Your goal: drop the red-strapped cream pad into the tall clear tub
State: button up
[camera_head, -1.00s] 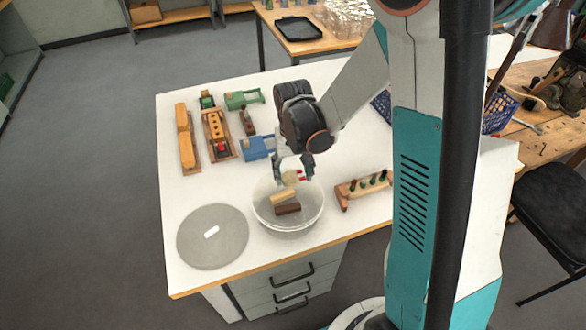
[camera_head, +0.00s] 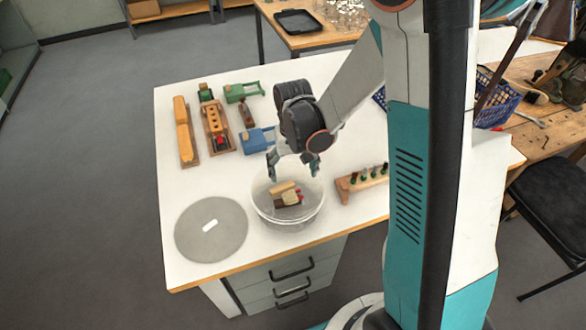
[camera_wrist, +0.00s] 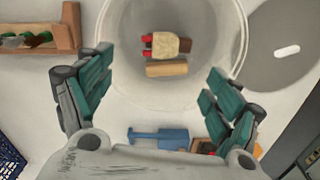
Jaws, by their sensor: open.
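The cream pad with red straps (camera_head: 291,198) lies inside the tall clear tub (camera_head: 262,212), on or against a brown block and beside a tan block (camera_head: 283,187). In the wrist view the pad (camera_wrist: 168,45) is in the tub (camera_wrist: 117,70), its red straps toward the left and the tan block (camera_wrist: 166,69) next to it. My gripper (camera_head: 294,172) is open and empty above the tub's far rim. In the wrist view its fingers (camera_wrist: 155,95) are spread wide, apart from the pad.
A grey round lid (camera_head: 212,232) with a white handle lies left of the tub. A wooden rack with green pegs (camera_head: 362,183) stands close on the right. A blue block piece (camera_head: 260,138) and several wooden pieces lie behind on the white table (camera_head: 180,180).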

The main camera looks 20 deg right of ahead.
jog(key=shift+r, duration=0.1)
notch_tip(320, 180, up, 12)
dwell(0.5)
jog(key=s+r+n+t+b, duration=0.1)
jog(key=s+r+t+b, duration=0.1)
jog(key=s, duration=0.5)
jog(key=s+r+n+t+b, duration=0.1)
jog(key=s+r+t+b, duration=0.1)
jog(key=s+t, duration=0.3)
jog(key=shift+s+r, duration=0.75)
jog(key=shift+s, duration=0.9)
